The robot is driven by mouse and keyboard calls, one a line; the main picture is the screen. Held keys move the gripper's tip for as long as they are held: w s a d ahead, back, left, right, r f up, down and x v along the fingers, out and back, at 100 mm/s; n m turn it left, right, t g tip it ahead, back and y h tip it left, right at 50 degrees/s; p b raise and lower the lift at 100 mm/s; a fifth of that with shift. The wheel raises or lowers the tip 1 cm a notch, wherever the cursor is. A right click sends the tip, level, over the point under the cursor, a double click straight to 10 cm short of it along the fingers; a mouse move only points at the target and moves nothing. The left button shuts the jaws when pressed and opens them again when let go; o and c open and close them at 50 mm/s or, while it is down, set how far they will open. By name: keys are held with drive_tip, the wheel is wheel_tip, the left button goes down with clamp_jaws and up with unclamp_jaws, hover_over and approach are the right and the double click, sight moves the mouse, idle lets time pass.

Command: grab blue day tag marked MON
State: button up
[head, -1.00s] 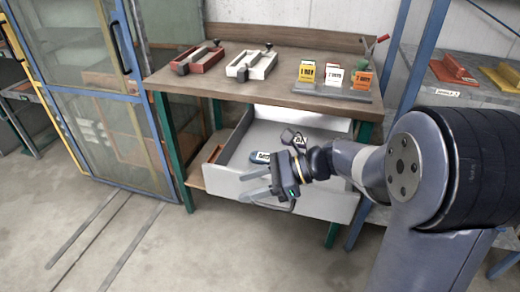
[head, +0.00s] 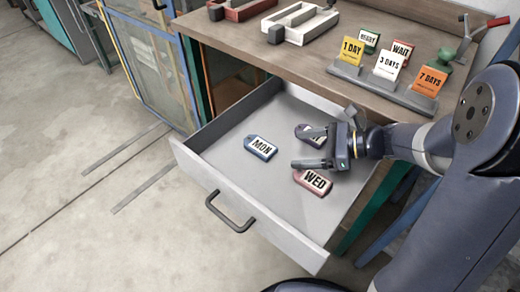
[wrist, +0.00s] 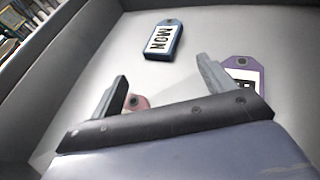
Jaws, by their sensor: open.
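The blue tag marked MON (head: 261,147) lies flat in the open drawer (head: 225,158), toward its left side. It also shows in the wrist view (wrist: 164,40), beyond the fingertips at the upper middle. My gripper (head: 300,149) is open and empty over the right part of the drawer, to the right of the blue tag and apart from it.
A red tag marked WED (head: 313,181) lies below my gripper; a purple tag (head: 308,132), partly hidden by a finger, lies behind. The drawer's walls and front handle (head: 230,214) surround the tags. The tabletop above holds a sign rack (head: 380,88) and trays (head: 300,22).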

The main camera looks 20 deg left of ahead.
sight(271, 151)
drive_tip(key=shift+s+a+f, duration=0.1)
drive_tip(key=shift+a+f, duration=0.05)
drive_tip(key=shift+a, duration=0.5)
drive_tip(key=b+x, duration=0.1)
drive_tip(key=x, duration=0.5)
drive_tip(key=shift+c, duration=0.2)
drive_tip(key=c, duration=1.1)
